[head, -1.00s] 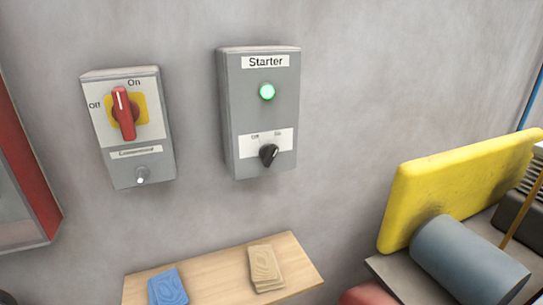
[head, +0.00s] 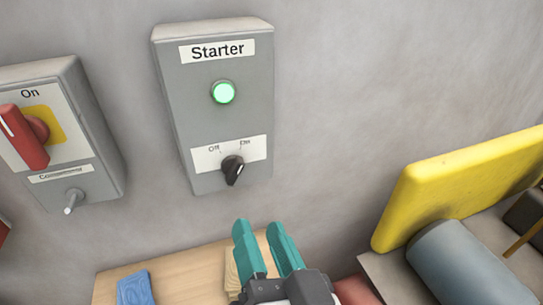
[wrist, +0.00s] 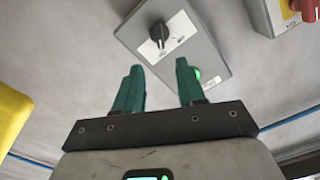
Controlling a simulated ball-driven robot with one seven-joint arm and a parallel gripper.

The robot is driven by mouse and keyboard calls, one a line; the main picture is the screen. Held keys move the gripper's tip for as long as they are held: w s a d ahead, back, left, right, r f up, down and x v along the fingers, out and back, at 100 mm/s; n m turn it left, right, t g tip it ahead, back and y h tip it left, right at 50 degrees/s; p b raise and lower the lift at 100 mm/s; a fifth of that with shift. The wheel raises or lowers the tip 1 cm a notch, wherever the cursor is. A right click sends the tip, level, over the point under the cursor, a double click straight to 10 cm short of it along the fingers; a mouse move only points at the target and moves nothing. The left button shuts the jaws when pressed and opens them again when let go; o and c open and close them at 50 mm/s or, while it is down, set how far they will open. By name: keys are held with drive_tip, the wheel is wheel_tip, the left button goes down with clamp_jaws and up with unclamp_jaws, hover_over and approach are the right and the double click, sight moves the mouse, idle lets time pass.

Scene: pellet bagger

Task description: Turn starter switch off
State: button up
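The grey Starter box (head: 202,120) is on the wall in the head view, with a lit green lamp (head: 223,92). Its black rotary switch (head: 233,169) sits low on the box, under the Off and On labels, with its pointer toward On. My gripper (head: 262,228) has teal fingers and is below and slightly right of the switch, apart from it. The fingers are spread with nothing between them. In the wrist view the switch (wrist: 159,32) shows beyond and above the gap of my gripper (wrist: 156,75); one finger partly covers the lit lamp.
A grey box with a red handle (head: 25,137) and a small knob (head: 73,201) is to the left. A wooden shelf (head: 185,270) below bears a blue item (head: 133,288). A yellow panel (head: 450,185) and grey cylinder (head: 460,262) are right. Wall right of the Starter box is clear.

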sight(238, 173)
drive_tip(key=b+x, duration=0.5)
drive_tip(key=x, duration=0.4)
drive_tip(key=shift+w, duration=0.4)
drive_tip(key=shift+w+a, duration=0.25)
drive_tip(key=shift+w, duration=0.3)
drive_tip(key=shift+c, duration=0.3)
clamp_jaws()
